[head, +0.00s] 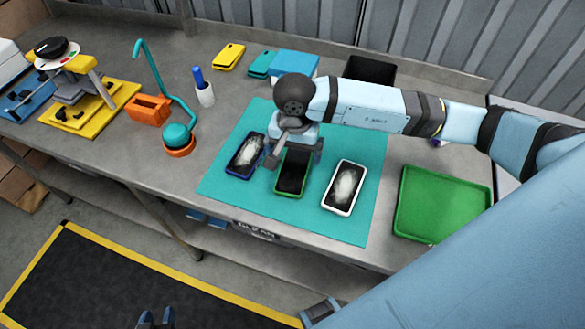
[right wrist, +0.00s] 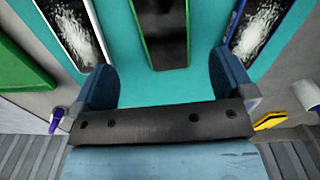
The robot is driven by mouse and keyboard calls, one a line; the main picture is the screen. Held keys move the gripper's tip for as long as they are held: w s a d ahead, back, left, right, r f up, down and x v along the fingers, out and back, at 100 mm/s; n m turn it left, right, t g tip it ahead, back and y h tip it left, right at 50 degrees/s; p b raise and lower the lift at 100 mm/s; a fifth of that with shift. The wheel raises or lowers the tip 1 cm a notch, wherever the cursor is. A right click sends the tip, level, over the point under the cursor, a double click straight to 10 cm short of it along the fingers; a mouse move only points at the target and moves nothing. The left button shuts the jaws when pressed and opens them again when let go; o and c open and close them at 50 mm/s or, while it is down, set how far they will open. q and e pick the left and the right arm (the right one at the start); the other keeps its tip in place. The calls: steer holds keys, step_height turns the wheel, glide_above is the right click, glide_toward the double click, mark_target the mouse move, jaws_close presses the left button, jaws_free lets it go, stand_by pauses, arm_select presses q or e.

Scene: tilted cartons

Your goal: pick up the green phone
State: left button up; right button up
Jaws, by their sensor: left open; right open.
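The green phone (head: 291,178) lies on the teal mat (head: 228,187), between two other phones. It has a green frame and a dark screen. My right gripper (head: 295,156) is open above its far end, hiding part of it. In the right wrist view the green phone (right wrist: 163,32) is at the top middle, ahead of the gap between the open fingers of my right gripper (right wrist: 163,85); nothing is between them. My left gripper (head: 155,318) is open and empty at the bottom edge of the head view, over the floor, away from the bench.
A blue phone (head: 247,156) and a white phone (head: 344,187), both with whitish patches on their screens, flank the green one closely. A green tray (head: 440,204) is to the right. The mat's front is clear.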

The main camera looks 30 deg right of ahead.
mark_target(292, 176)
step_height(292, 176, down, 3)
steer(key=shift+f, duration=0.2)
steer(key=shift+a+f+p, duration=0.2)
steer(key=shift+f+p, duration=0.2)
steer(key=shift+f, duration=0.95)
steer(key=shift+a+f+p, duration=0.15)
steer(key=shift+f+p, duration=0.2)
steer(key=shift+f, duration=1)
steer(key=c, duration=1)
steer(key=shift+r, duration=0.1)
